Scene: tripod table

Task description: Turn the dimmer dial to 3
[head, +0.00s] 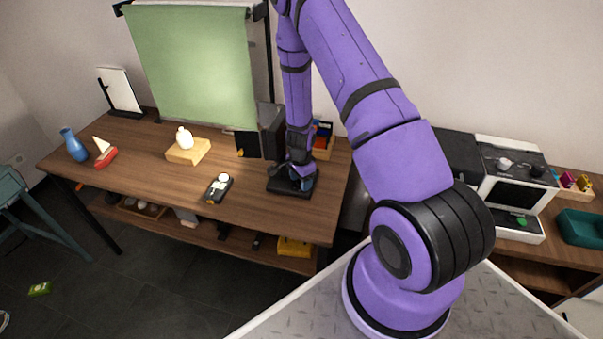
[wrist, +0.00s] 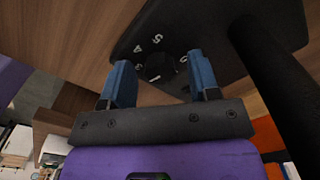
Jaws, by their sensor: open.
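The dimmer dial (wrist: 160,67) is a small round black knob on a black base plate (wrist: 215,25), with pale numerals around it. In the wrist view I make out a 5 above it and a 4 at its upper left; the other marks are partly hidden or hard to read. Its pointer is too dark to read. My gripper (wrist: 160,62) is open, with one blue finger on each side of the dial; I cannot tell whether they touch it. In the head view the gripper (head: 302,178) is low over the black base plate (head: 280,186), and hides the dial.
A black post (wrist: 275,75) rises from the plate close to the right finger. On the table (head: 130,180) are a black handheld device (head: 220,188), a yellow block (head: 188,152) with a white bottle (head: 184,138), a red-and-white boat (head: 106,155) and a blue vase (head: 74,146).

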